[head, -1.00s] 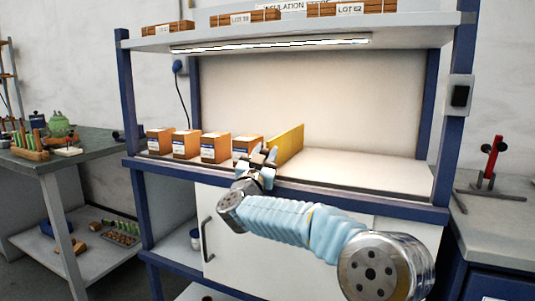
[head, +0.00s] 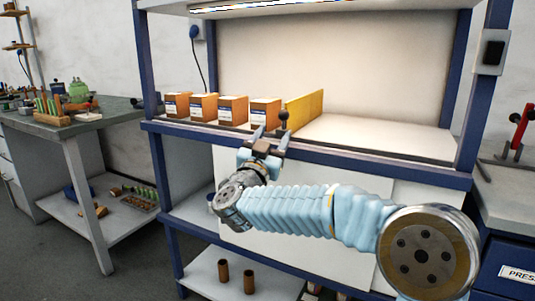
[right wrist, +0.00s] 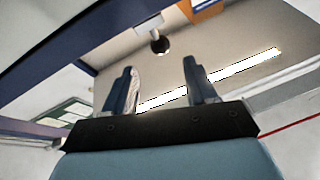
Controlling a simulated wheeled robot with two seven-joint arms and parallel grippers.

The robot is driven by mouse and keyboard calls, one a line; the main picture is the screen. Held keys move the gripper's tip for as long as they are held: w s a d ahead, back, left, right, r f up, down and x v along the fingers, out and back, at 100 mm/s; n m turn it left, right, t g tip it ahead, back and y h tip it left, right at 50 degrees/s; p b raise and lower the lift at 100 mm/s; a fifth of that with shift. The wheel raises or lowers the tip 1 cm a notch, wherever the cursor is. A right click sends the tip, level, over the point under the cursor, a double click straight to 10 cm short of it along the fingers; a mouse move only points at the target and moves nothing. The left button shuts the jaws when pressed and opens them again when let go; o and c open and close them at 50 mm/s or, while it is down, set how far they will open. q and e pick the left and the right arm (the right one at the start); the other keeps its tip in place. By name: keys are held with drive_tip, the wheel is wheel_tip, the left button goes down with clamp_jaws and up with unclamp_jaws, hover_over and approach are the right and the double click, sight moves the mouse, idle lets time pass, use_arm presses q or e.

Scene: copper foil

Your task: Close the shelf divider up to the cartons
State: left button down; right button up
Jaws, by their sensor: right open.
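The yellow shelf divider (head: 304,108) stands upright on the middle shelf, just right of a row of several orange-brown cartons (head: 232,111) with white labels. It stands close to the rightmost carton (head: 265,113); I cannot tell whether they touch. A dark round knob (head: 284,116) shows at the divider's front end. My right gripper (head: 271,136) is at the shelf's front edge, just below and in front of the knob. In the right wrist view its fingers (right wrist: 159,75) are apart and empty, with the knob (right wrist: 160,45) beyond the tips. My left gripper is not in view.
The shelf board (head: 375,138) right of the divider is bare. A blue front rail (head: 350,164) runs below it, and a blue post (head: 478,90) stands at right. A cluttered side table (head: 110,135) is at left; a counter with a red tool (head: 522,128) is at right.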

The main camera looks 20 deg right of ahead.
drive_tip(key=shift+v, duration=1.95)
